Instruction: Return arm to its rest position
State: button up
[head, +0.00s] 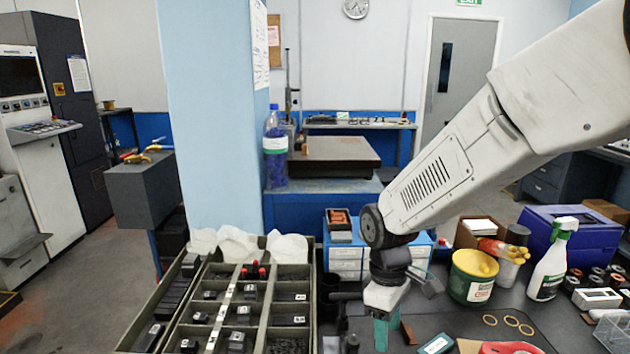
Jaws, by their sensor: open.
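My arm reaches in from the upper right and bends down at a dark wrist joint. My gripper (386,318) hangs below it, pointing down, with pale and teal parts showing. It is open, and I see nothing held in it. It is just right of the compartment tray, over the near part of the bench and close to the dark mat (462,324). A small brown piece (408,333) shows beside the fingers; I cannot tell whether they touch it.
A divided tray (315,308) of dark blocks stands left of my gripper. A green tub (471,278), a spray bottle (553,262) and a blue case (578,238) stand to the right. Several rings lie on the mat. A blue pillar (207,120) rises behind the tray.

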jog(key=s+d+r+m+t, duration=0.1)
jog(key=s+d+r+m, duration=0.4)
jog(key=s, duration=0.4)
jog(key=s+d+r+m+t, duration=0.2)
jog(key=s+d+r+m, duration=0.4)
jog(key=s+r, duration=0.4)
jog(key=shift+s+d+y, duration=0.2)
jog(key=shift+d+y, duration=0.1)
jog(key=shift+d, duration=0.55)
jog(key=shift+r, duration=0.1)
